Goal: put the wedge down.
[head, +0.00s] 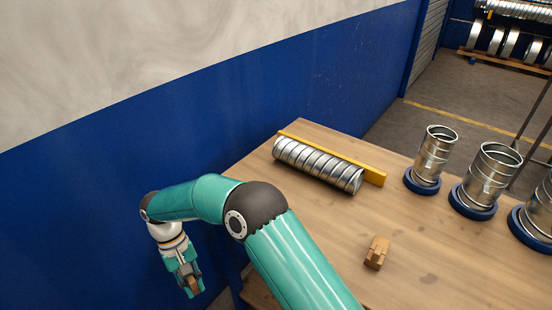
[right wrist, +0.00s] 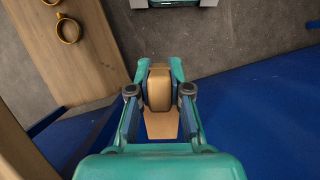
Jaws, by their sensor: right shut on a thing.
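My right gripper (head: 191,284) hangs at the lower left of the head view, off the left side of the workbench and in front of the blue wall. It is shut on a brown wooden wedge (head: 193,286). In the right wrist view the wedge (right wrist: 159,90) sits between the two fingers of the gripper (right wrist: 159,92), with a tan flared part below. A second tan wooden piece (head: 377,252), also wedge-like, stands on the bench. My left gripper is not in view.
The wooden workbench (head: 320,220) holds a ribbed spiral duct (head: 318,164) beside a yellow bar (head: 335,157). Several metal duct pieces (head: 434,152) stand in blue rings at the right. The blue wall (head: 90,200) is close behind the arm.

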